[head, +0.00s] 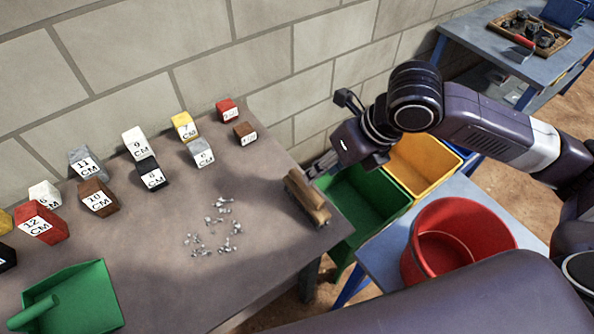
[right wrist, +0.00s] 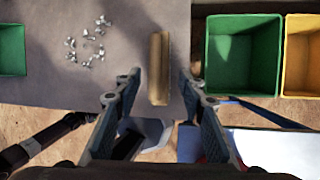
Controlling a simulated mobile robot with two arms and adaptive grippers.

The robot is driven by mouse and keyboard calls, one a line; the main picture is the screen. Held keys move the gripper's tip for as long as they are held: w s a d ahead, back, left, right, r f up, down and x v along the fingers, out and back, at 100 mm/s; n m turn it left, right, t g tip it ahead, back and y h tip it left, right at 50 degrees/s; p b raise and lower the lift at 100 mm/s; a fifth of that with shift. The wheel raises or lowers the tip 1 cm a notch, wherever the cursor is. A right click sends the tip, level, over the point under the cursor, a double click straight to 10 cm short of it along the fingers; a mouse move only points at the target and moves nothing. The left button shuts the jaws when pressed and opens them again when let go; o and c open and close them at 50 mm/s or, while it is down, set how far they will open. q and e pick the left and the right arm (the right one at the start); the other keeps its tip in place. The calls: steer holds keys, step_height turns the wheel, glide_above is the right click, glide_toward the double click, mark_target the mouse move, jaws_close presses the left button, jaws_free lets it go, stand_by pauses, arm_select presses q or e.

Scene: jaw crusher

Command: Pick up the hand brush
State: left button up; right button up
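The hand brush (head: 308,197) is a brown wooden block with a lighter side, lying at the right edge of the grey table (head: 165,275). In the right wrist view the brush (right wrist: 159,68) is long and narrow, with its length running up the picture. My right gripper (head: 322,165) is at the brush's far end in the head view. In the right wrist view the right gripper (right wrist: 160,84) is open, with one finger on each side of the brush and gaps visible. Contact with the brush is not visible. My left gripper is not in view.
A green dustpan (head: 85,297) and several labelled blocks (head: 97,198) are on the table. Green (head: 365,207) and yellow (head: 425,165) bins and a red bucket (head: 455,240) stand right of the table.

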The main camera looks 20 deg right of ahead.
steer(key=shift+s+a+f+n+p, duration=0.15)
steer(key=shift+a+f+p, duration=0.1)
steer(key=shift+f, duration=0.25)
steer(key=shift+w+a+f+n+p, duration=0.15)
steer(key=shift+a+f, duration=0.1)
steer(key=shift+f, duration=0.25)
steer(key=shift+a+f, duration=0.35)
steer(key=shift+f, duration=0.3)
steer(key=x, duration=0.2)
steer(key=shift+w+a+f+p, duration=0.1)
steer(key=shift+w+f+p, duration=0.15)
steer(key=shift+p, duration=0.05)
steer(key=shift+w+f, duration=0.1)
steer(key=shift+f, duration=0.2)
steer(key=c, duration=0.8)
jaws_close()
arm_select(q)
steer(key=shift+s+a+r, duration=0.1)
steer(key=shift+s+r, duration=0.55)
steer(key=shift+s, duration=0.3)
